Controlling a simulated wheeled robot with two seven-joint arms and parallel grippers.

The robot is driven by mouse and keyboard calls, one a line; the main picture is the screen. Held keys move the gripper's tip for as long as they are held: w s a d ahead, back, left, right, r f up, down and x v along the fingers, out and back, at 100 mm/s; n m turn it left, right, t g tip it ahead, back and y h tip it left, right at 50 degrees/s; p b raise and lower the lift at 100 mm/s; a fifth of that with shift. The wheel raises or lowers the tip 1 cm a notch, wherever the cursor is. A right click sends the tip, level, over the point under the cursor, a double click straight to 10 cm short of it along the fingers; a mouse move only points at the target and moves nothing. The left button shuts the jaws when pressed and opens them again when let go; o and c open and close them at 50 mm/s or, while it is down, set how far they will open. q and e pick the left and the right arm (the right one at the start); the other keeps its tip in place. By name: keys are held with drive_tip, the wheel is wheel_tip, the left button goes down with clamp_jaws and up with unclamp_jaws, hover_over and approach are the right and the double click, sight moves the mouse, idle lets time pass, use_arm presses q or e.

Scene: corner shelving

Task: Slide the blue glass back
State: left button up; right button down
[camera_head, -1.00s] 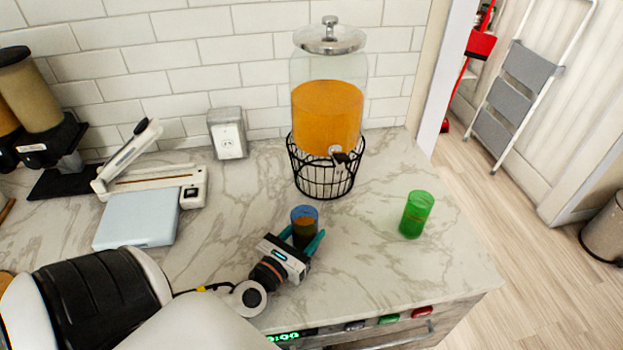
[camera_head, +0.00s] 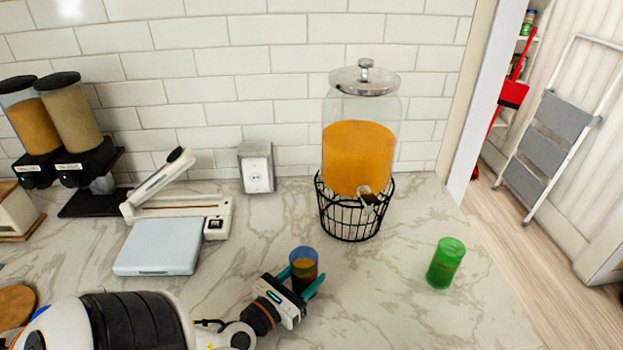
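The blue glass (camera_head: 303,264) is upright on the marble counter in front of the drink dispenser, a little to its left, with orange liquid inside. My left gripper (camera_head: 301,285) reaches in from the lower left. Its teal fingers lie along both sides of the glass and look shut on it; the lower part of the glass is partly hidden by the gripper. The dispenser (camera_head: 358,160) holds orange liquid and stands in a black wire basket. My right gripper is not in view.
A green glass (camera_head: 446,263) stands to the right on the counter. A light-blue box (camera_head: 157,247) and a white sealer-like device (camera_head: 180,207) are at left. Two canister dispensers (camera_head: 75,120) stand farther left. Counter between the glasses is clear.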

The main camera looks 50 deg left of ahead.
use_arm(q)
drive_tip(key=shift+s+a+b, duration=0.5)
drive_tip(key=shift+s+a, duration=0.85)
drive_tip(key=shift+s, duration=0.2)
drive_tip(key=o, duration=1.3)
drive_tip(key=shift+s, duration=0.1)
drive_tip(key=shift+s, duration=0.25)
drive_tip(key=s, duration=0.2)
drive_tip(key=s+b, duration=0.1)
drive_tip(key=s, duration=0.2)
drive_tip(key=shift+s+d+f, duration=0.15)
drive_tip(key=shift+s+d, duration=0.2)
drive_tip(key=shift+s, duration=0.05)
drive_tip(key=s+p, duration=0.1)
drive_tip(key=s, duration=0.1)
drive_tip(key=s+r+p, duration=0.1)
drive_tip(key=s+p, duration=0.1)
drive_tip(key=shift+s+d, duration=0.1)
drive_tip(key=shift+s+d+f+p, duration=0.1)
drive_tip(key=shift+s+f+p, duration=0.2)
drive_tip(key=shift+s+p, duration=0.3)
